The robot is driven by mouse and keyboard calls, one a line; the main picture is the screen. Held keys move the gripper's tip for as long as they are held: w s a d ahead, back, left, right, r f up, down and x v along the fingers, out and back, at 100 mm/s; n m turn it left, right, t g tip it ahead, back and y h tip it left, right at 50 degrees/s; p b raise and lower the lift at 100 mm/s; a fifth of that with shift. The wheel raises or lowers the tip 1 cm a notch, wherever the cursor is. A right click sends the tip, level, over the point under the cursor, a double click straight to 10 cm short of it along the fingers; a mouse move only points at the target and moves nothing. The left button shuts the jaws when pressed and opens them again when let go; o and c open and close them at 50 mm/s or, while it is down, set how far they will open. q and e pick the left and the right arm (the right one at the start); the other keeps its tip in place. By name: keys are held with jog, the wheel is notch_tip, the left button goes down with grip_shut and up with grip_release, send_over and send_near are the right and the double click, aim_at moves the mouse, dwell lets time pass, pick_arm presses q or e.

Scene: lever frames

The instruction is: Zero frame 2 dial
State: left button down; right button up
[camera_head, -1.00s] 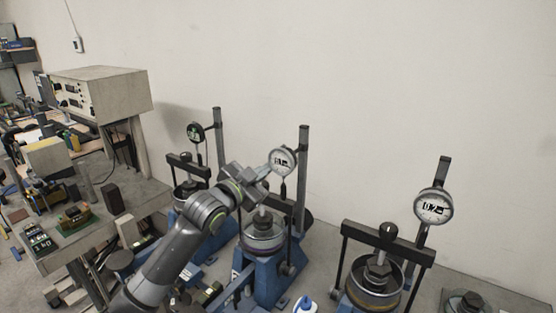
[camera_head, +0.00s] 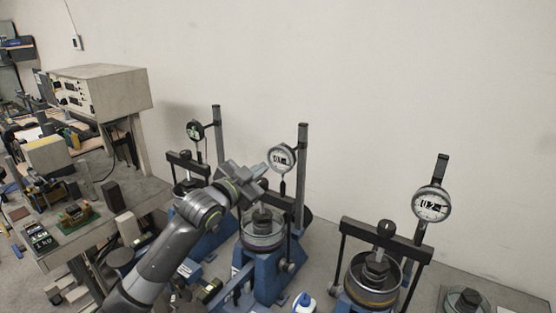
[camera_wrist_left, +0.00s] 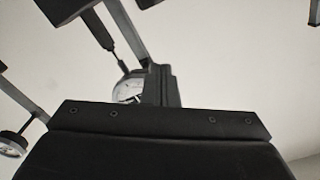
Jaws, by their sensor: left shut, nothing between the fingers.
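Three blue lever frames stand along the wall, each with a round dial on an upright post. The middle frame's dial (camera_head: 282,158) has a white face and a small display whose digits are too small to read surely. My left gripper (camera_head: 257,173) is shut and empty, just left of and slightly below this dial, with a small gap in the head view. In the left wrist view, the closed fingers (camera_wrist_left: 162,85) partly cover a white-faced dial (camera_wrist_left: 127,90). The right frame's dial (camera_head: 432,204) and the left frame's dark dial (camera_head: 195,131) are clear of the gripper. My right gripper is not visible.
Black crossbars and round pots sit below the dials, including the middle pot (camera_head: 262,236) under my gripper. A cluttered bench (camera_head: 95,235) with a large instrument box (camera_head: 100,92) stands at left. A white-and-blue bottle (camera_head: 304,303) is at the bottom.

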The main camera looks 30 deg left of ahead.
pick_arm(q)
jog(key=s, duration=0.1)
jog(key=s+p, duration=0.1)
jog(key=s, duration=0.1)
jog(key=s+a+p, duration=0.1)
jog(key=s, duration=0.1)
jog(key=shift+s, duration=0.25)
